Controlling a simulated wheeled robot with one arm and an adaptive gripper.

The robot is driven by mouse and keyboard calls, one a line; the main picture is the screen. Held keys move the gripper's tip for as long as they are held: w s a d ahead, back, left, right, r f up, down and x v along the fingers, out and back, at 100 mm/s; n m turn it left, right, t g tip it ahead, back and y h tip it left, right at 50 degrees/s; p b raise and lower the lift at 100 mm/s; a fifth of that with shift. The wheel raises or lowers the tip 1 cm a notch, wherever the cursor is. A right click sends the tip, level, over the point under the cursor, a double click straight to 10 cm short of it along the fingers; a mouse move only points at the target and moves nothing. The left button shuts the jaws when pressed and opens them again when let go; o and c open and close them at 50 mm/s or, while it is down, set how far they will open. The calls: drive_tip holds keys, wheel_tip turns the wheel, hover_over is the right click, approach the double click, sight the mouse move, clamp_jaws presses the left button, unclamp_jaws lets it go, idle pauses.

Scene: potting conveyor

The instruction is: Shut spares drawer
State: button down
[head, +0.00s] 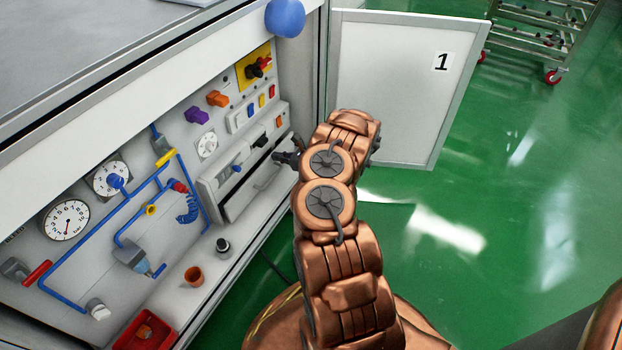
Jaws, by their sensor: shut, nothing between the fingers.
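A pale grey drawer-like unit (252,192) sits in the lower right part of the control panel, below a row of coloured switches. A slim handle-like edge shows on its front. I cannot tell from this angle how far it stands out. My gripper (279,157) is dark, small in the head view, and shut with nothing in it. It points left towards the panel, by the upper right end of the unit. I cannot tell whether it touches it. My copper-coloured arm hides the floor and cabinet edge to its right.
An open white door marked 1 (391,85) stands right of my arm. A blue ball (285,17) is at the cabinet's top corner. Green floor is clear at right, with a wheeled rack behind.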

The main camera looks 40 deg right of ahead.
drive_tip(key=shift+w+a, duration=0.2)
drive_tip(key=shift+w, duration=0.55)
drive_tip(key=shift+r, duration=0.1)
drive_tip(key=f+p+v, duration=0.1)
drive_tip(key=p+v, duration=0.3)
drive_tip(key=v, duration=1)
drive_tip(key=shift+s+d+f, duration=0.15)
